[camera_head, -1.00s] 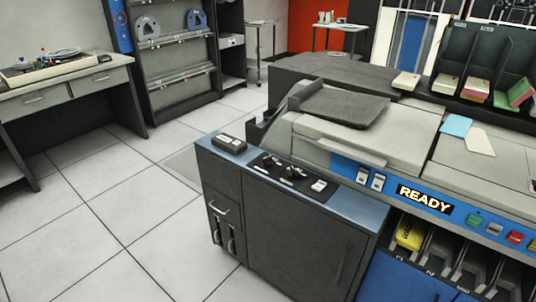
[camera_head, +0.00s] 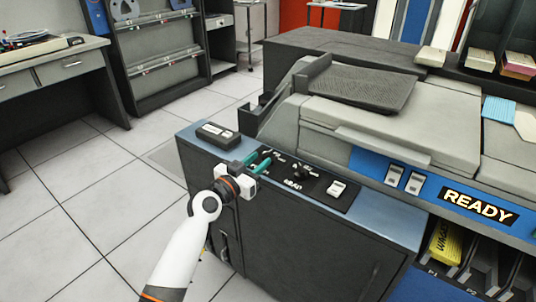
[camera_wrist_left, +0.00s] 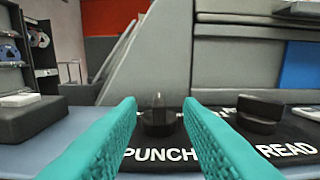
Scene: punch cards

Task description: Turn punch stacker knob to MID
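The punch stacker knob (camera_wrist_left: 158,122) is a small black knob behind the white word PUNCH in the left wrist view. My left gripper (camera_wrist_left: 159,106) is open, with a teal finger on each side of the knob in that view. A gap shows between knob and fingers; whether the fingertips reach around it is unclear. In the head view my left gripper (camera_head: 258,160) is low over the left end of the black control panel (camera_head: 320,187) and largely hides that knob. The knob's setting cannot be read. My right gripper is not in view.
A second black knob (camera_wrist_left: 260,113), by the word READ, stands close to the right finger. A white switch (camera_head: 337,189) is at the panel's right end. A dark box (camera_head: 218,135) sits on the blue cabinet top at left. The grey machine housing (camera_head: 385,130) rises behind the panel.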

